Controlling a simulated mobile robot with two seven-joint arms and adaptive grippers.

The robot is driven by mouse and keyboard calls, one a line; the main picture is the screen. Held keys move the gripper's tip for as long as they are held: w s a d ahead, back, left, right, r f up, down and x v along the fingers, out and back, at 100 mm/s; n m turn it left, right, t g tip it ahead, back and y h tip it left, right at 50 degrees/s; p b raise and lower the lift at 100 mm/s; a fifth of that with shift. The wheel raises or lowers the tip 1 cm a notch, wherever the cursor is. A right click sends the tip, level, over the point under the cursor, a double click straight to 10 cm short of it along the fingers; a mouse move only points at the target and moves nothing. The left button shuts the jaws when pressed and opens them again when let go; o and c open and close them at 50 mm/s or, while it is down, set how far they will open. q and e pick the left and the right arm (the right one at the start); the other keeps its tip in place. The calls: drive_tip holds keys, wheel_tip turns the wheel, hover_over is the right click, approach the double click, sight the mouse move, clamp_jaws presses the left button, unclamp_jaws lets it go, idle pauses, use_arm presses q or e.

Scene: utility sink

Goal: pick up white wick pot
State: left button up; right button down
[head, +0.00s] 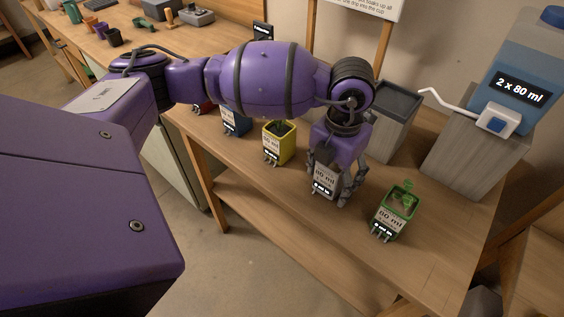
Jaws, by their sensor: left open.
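The white wick pot (325,183) stands on the wooden bench, with a label reading 80 ml on its front. My left gripper (335,192) points down over it, with fingers on both sides of the pot. The jaws are open, and I cannot tell whether a finger touches the pot. The gripper and wrist hide the pot's top. My right gripper is not in view.
A green pot (394,213) with a plant stands close on the right; a yellow pot (279,143) and a blue pot (236,122) stand left. A grey bin (397,110) and a blue water tank (516,75) on a block are behind. The bench front edge is near.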

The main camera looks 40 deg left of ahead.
use_arm(q)
drive_tip(key=shift+r, duration=0.1)
drive_tip(key=c, duration=1.4)
